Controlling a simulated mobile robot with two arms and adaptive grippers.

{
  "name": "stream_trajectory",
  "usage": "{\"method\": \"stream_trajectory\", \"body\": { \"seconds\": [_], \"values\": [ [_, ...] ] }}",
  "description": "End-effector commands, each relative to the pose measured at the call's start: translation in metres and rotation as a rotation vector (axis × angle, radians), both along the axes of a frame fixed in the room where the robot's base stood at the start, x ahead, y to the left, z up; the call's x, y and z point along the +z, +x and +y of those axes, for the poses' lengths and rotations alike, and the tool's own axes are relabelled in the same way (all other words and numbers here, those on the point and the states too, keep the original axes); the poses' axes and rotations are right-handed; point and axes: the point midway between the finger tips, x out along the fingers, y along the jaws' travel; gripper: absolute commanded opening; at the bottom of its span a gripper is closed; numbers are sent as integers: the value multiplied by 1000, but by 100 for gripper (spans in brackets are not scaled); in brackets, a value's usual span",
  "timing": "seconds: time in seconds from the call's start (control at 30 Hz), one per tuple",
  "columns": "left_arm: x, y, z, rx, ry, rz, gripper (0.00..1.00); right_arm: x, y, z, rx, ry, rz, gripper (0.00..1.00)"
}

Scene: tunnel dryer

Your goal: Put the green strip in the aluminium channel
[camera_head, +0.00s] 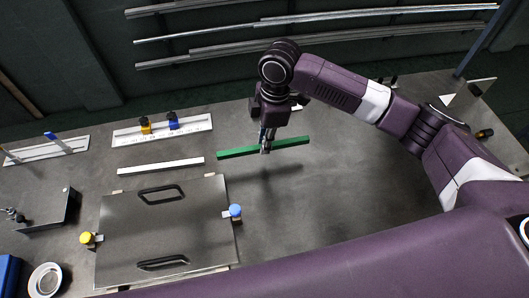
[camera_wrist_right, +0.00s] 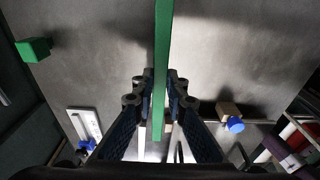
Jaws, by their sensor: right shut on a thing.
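The green strip (camera_head: 235,152) is a long thin bar. My right gripper (camera_head: 266,146) is shut on it between its ends and holds it roughly level. A shadow on the table apart from the strip suggests it is above the surface. In the right wrist view the strip (camera_wrist_right: 163,50) runs between the two fingers of the gripper (camera_wrist_right: 160,88). A narrow pale bar (camera_head: 160,166), which looks like the aluminium channel, lies on the table left of the strip; its inside is too small to make out. My left gripper is not in view.
A dark plate (camera_head: 150,218) with two handles lies in front of the channel, with a yellow knob (camera_head: 87,238) and a blue knob (camera_head: 235,211) at its sides. A white marked plate (camera_head: 163,130) with yellow and blue pieces lies behind. A green block (camera_wrist_right: 33,50) shows in the wrist view.

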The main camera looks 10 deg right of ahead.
Motion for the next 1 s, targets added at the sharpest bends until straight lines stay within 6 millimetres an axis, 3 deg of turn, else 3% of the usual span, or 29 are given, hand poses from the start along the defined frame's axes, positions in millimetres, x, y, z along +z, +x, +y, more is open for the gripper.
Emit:
{"method": "stream_trajectory", "body": {
  "seconds": [0.2,0.43,0.6,0.83,1.0],
  "values": [
    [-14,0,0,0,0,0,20,65,2,1,1,3,-7,0],
    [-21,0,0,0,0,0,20,114,1,0,0,1,-5,0],
    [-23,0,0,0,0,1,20,131,1,1,0,1,-2,0],
    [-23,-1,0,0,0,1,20,135,0,-2,-27,-2,0,0],
    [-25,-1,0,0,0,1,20,134,-4,-12,-191,-14,0,0]
  ]
}}
